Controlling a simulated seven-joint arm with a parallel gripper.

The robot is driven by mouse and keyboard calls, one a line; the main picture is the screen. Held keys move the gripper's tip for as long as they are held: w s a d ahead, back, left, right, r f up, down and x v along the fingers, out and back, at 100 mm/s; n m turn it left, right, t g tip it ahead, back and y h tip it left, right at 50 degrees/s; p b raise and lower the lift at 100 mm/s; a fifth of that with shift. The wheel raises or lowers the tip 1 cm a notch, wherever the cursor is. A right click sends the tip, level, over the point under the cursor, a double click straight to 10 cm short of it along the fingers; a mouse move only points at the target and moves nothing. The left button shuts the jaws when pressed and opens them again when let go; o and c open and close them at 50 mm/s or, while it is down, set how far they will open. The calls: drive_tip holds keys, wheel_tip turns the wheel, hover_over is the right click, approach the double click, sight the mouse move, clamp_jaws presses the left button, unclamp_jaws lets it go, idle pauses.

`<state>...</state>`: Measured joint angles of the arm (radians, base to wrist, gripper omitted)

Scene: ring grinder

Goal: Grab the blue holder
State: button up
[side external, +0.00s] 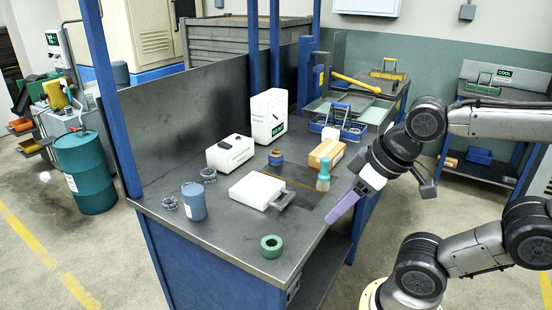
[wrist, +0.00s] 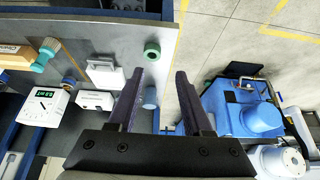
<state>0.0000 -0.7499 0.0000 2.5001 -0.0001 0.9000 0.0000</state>
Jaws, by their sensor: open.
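Two blue things could be the holder, and I cannot tell which is meant. One is a blue cylindrical cup (side external: 194,203), upright on the front left of the grey bench; it also shows in the wrist view (wrist: 151,96), partly hidden by the left finger. The other is a blue wire basket (side external: 324,129) with a raised handle at the back right. My gripper (side external: 331,218) has long purple fingers and hangs above the bench's right edge, apart from both. In the wrist view my gripper (wrist: 160,72) is open, with nothing held between its fingers.
A green ring (side external: 271,245) lies near the front edge. A white flat box (side external: 257,190), a teal brush (side external: 323,176), a wooden block (side external: 326,153) and white devices (side external: 230,152) stand on the bench (side external: 222,245). Blue posts (side external: 108,90) rise at its edges.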

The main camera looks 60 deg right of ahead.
drive_tip(key=o, duration=0.8)
